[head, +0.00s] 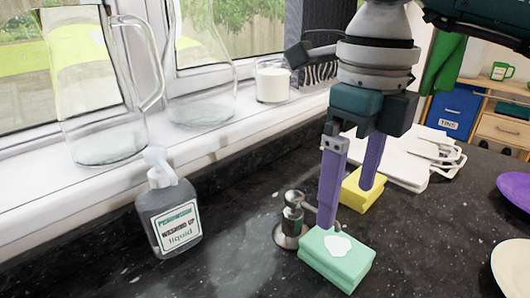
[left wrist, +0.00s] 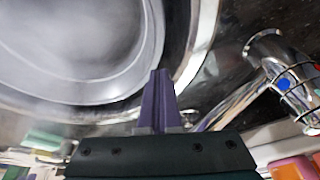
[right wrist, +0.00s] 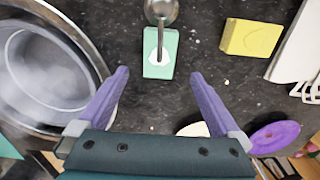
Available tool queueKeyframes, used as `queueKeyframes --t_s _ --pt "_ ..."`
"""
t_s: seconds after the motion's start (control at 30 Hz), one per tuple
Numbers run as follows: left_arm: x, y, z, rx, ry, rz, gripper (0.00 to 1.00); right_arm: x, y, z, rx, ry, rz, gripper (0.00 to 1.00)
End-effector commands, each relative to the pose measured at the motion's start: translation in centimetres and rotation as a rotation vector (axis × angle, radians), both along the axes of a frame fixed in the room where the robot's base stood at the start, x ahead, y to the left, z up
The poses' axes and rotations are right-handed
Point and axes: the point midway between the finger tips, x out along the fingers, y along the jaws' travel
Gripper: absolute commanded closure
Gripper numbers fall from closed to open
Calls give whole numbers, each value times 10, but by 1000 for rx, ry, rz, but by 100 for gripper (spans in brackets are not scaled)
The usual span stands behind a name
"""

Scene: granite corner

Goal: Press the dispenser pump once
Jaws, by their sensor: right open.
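A metal dispenser (head: 291,222) with a pump head and spout stands on the dark counter in the head view. Its rounded top (right wrist: 161,10) shows at the upper edge of the right wrist view, with the spout over a green sponge (right wrist: 150,70). A white blob lies on the sponge (head: 345,268). My right gripper (head: 346,205) points down beside the dispenser, its fingers apart and empty; it also shows in the right wrist view (right wrist: 159,75). My left gripper (left wrist: 157,72) has its fingers together over the sink area, with nothing seen between them. It is outside the head view.
A washing-up liquid bottle (head: 169,212) with a white top stands left of the dispenser. A yellow sponge (head: 358,194) lies behind my right fingers, near white cloths (head: 405,160). Glass jugs (head: 85,100) line the sill. A round basin (right wrist: 45,70) lies left in the right wrist view.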

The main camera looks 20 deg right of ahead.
Motion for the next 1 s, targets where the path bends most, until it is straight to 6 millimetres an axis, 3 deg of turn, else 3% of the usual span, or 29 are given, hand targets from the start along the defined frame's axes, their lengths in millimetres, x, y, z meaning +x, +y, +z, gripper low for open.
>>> queueKeyframes --t_s 0.5,0.7,1.0 --pt "0 -3 1 -11 1 7 100 -1 1 -81 2 4 1 0" --pt "0 -3 1 -9 0 6 100 -1 0 -93 0 2 1 0" --pt "0 -1 1 -5 1 4 100 -1 0 -94 1 1 2 1"
